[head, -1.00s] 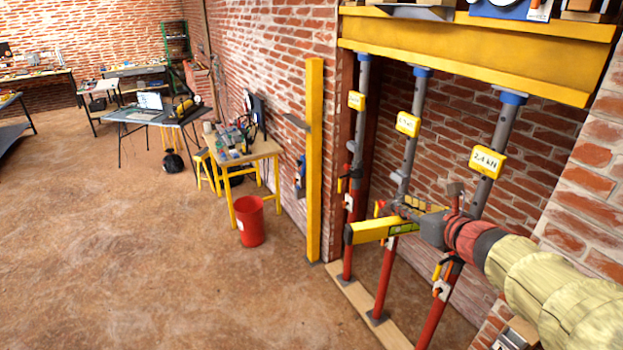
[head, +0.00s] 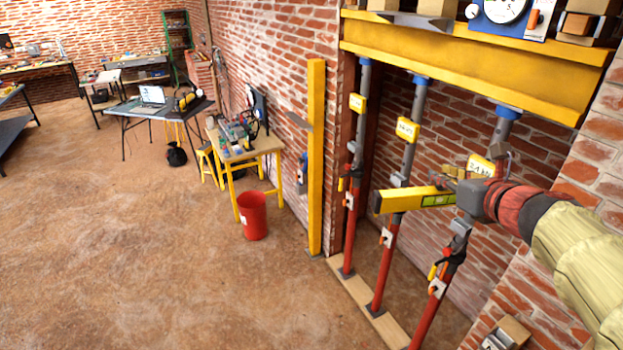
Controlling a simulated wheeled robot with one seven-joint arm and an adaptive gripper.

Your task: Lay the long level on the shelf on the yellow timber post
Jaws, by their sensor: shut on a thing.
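The long level (head: 415,200) is yellow with a black end cap and a green vial. It sticks out to the left from my gripper (head: 466,196), which is shut on it in front of the red and grey props. My arm hides the rest of the level. The yellow timber post (head: 316,160) stands upright against the brick wall, left of the level and apart from it. A small grey shelf (head: 298,120) juts out from the post's left side, at about a third of its height from the top. The shelf looks empty.
Several props (head: 393,225) stand on a timber sole plate (head: 361,294) under a yellow beam (head: 470,65). A small table with tools (head: 255,151) and a red bucket (head: 252,215) stand left of the post. The floor in front is clear.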

